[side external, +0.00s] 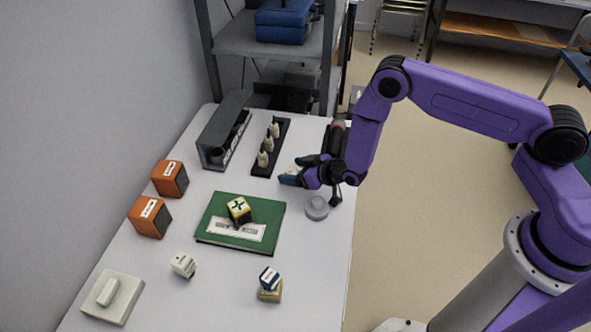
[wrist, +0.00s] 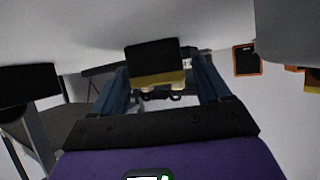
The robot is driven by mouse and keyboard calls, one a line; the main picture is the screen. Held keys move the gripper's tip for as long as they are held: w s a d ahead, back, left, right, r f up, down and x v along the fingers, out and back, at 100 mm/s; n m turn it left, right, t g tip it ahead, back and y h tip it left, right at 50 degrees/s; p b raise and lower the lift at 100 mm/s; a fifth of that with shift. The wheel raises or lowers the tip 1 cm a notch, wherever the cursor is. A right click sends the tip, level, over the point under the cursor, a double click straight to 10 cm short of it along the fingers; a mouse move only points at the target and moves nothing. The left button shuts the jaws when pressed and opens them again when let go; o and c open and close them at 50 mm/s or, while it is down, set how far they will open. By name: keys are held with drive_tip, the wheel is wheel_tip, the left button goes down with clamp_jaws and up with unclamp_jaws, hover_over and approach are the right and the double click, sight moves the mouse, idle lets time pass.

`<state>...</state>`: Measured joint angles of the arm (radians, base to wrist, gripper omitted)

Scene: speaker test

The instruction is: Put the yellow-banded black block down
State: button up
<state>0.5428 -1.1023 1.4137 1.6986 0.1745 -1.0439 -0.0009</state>
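The yellow-banded black block (wrist: 152,60) shows in the wrist view between my two fingers, its black face toward the camera and a yellow band along its lower edge. My gripper (wrist: 160,80) is closed around it, a blue finger on each side. In the side view my gripper (side external: 296,176) is over the far right part of the white table (side external: 335,265), near the black peg rack. There the block is mostly hidden by the fingers, and I cannot tell its height above the table.
A grey round disc (side external: 317,208) lies just in front of my gripper. The black rack (side external: 270,150) holds white pegs. Orange boxes (side external: 150,216) stand left; a blue-topped stack (side external: 269,282) stands near the front.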

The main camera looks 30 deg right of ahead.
drive_tip(key=shift+f, duration=0.1)
drive_tip(key=shift+r, duration=0.2)
drive_tip(key=v, duration=1.2)
drive_tip(key=shift+r, duration=0.35)
drive_tip(key=s+a+r+n+g, duration=0.2)
drive_tip(key=s+a+r+g, duration=0.15)
drive_tip(key=s+r, duration=0.25)
drive_tip(key=s+a+r+n+g, duration=0.2)
drive_tip(key=s+r+g, duration=0.2)
drive_tip(key=s+r, duration=0.2)
drive_tip(key=s+d+r+n+g+h, duration=0.2)
drive_tip(key=s+d+r, duration=0.3)
drive_tip(key=s, duration=0.3)
drive_tip(key=s+d+r+n+g+h, duration=0.1)
drive_tip(key=s+d+r+n+h, duration=0.1)
drive_tip(key=s+d+r, duration=0.3)
drive_tip(key=s+d, duration=0.3)
drive_tip(key=s, duration=0.1)
drive_tip(key=shift+r+g, duration=0.35)
drive_tip(key=shift+r, duration=0.05)
